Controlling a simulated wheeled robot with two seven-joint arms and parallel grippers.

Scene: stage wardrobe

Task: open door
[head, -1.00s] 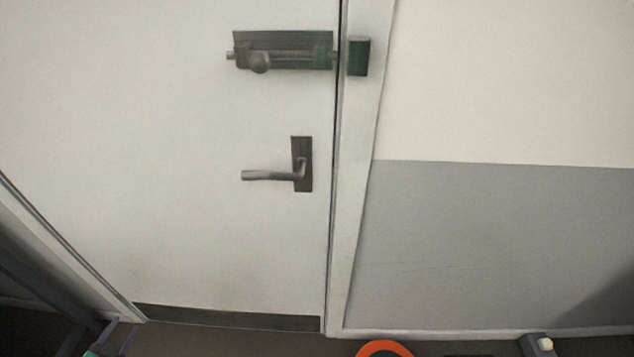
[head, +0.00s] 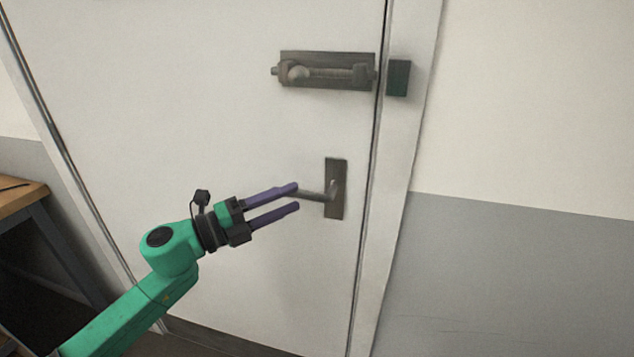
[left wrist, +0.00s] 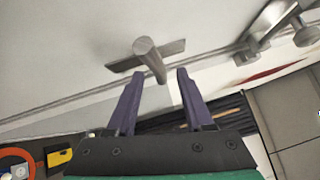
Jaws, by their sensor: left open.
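The white door (head: 200,100) looks closed in its frame (head: 400,150). Its grey lever handle (head: 312,196) points left from a dark plate (head: 336,175). Above it is a sliding bolt (head: 325,72), with a small gap between its rod and the dark keeper (head: 398,78). My left gripper (head: 296,197) is open at the lever's free end, its purple fingers above and below in the head view. In the left wrist view the lever (left wrist: 150,58) lies just ahead of the gripper (left wrist: 160,73), nearer the left finger; contact is unclear. My right gripper is out of view.
A wooden-topped table (head: 22,196) with dark legs stands at the left. The wall (head: 530,110) right of the door is bare. In the left wrist view an orange ring (left wrist: 22,154) and a yellow block (left wrist: 60,157) show at lower left.

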